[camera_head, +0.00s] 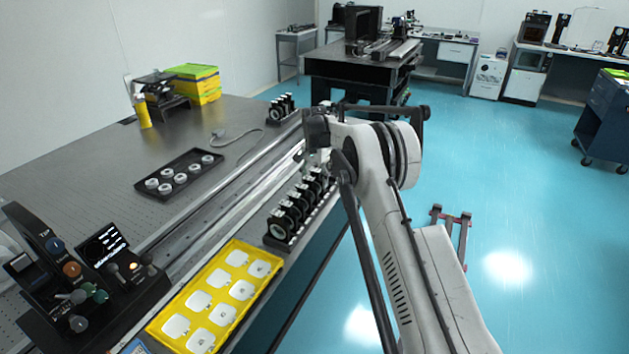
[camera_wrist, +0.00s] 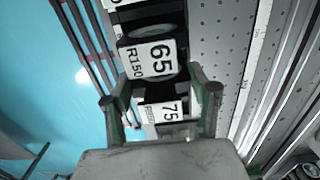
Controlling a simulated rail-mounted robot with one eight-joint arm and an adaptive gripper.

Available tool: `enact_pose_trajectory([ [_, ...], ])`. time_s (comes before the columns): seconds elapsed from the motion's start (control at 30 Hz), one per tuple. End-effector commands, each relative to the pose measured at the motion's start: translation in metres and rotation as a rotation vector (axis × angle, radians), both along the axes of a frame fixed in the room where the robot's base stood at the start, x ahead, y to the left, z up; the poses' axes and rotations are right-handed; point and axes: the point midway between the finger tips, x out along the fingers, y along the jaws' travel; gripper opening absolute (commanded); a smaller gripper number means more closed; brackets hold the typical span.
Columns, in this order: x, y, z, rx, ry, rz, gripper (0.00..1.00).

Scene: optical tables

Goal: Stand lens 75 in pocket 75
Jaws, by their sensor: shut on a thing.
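In the wrist view, my gripper (camera_wrist: 160,98) has one finger on each side of a dark mount with a white label reading 75 (camera_wrist: 165,112), lens 75, and is shut on it. Its lower part is hidden by the gripper body. A mount labelled 65 R150 (camera_wrist: 150,58) is just ahead of it in the same row. In the head view, the row of black lens mounts (camera_head: 291,212) stands at the table's right edge, and my arm hides its far end. I cannot make out pocket 75, or whether the lens is seated or raised.
A yellow tray with white squares (camera_head: 238,249) lies at the near end of the row. A long metal rail (camera_head: 215,222) runs along its left. A black tray of round parts (camera_head: 191,158) and a control box (camera_head: 110,262) are farther left. Open floor lies to the right.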

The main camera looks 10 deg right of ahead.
Motion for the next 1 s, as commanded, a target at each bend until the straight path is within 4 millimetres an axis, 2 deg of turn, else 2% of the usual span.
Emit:
enact_pose_trajectory([
  [0.23, 0.0, 0.0, -0.003, 0.0, 0.0, 0.0, 0.23],
  [0.27, 0.0, 0.0, -0.0026, 0.0, 0.0, 0.0, 0.6],
  [0.4, 0.0, 0.0, -0.0024, 0.0, 0.0, 0.0, 0.78],
  [0.77, 0.0, 0.0, -0.0025, 0.0, 0.0, 0.0, 0.78],
  [1.0, 0.0, 0.0, 0.0055, 0.0, 0.0, 0.0, 0.78],
])
